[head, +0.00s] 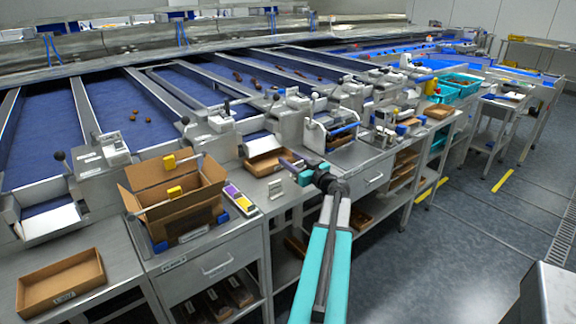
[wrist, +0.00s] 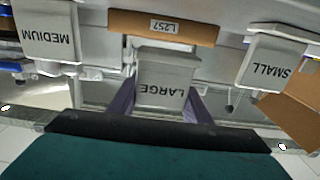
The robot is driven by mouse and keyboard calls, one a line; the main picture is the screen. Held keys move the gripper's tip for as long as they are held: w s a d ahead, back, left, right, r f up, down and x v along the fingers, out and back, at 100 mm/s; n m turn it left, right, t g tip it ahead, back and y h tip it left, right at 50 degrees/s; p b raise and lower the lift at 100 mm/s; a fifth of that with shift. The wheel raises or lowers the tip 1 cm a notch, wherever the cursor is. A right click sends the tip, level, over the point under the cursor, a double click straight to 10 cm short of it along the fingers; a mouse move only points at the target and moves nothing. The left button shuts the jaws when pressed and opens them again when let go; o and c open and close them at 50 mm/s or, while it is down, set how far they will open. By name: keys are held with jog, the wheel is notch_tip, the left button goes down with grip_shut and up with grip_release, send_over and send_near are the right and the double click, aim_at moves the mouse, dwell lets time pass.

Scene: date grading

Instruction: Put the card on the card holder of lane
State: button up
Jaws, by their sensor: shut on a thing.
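My gripper (head: 286,162) is over the front of the bench, level with the cardboard tray at a lane end. In the wrist view the picture is upside down. The two purple fingers (wrist: 160,105) close on the sides of a grey card marked LARGE (wrist: 165,92). Similar grey panels marked MEDIUM (wrist: 48,40) and SMALL (wrist: 277,65) stand on either side. I cannot tell whether the LARGE card touches a holder behind it. In the head view the card cannot be made out at my gripper.
A cardboard tray labelled L257 (wrist: 165,25) lies at the lane end, also in the head view (head: 266,163). An open cardboard box (head: 183,205) stands to the left. A small grey stand (head: 276,192) and a coloured block (head: 240,199) are on the bench. Blue lanes (head: 190,85) run behind.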

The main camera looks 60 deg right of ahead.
jog(key=shift+w+d, duration=0.25)
jog(key=shift+w, duration=0.25)
jog(key=shift+w+d, duration=0.25)
jog(key=shift+w, duration=0.15)
jog(key=shift+w+d+f, duration=0.15)
jog(key=shift+w+f, duration=0.05)
jog(key=shift+f, duration=0.1)
jog(key=shift+f+p, duration=0.3)
jog(key=shift+f, duration=1.25)
jog(key=shift+f, duration=0.1)
jog(key=o, duration=1)
jog(key=shift+o, duration=0.2)
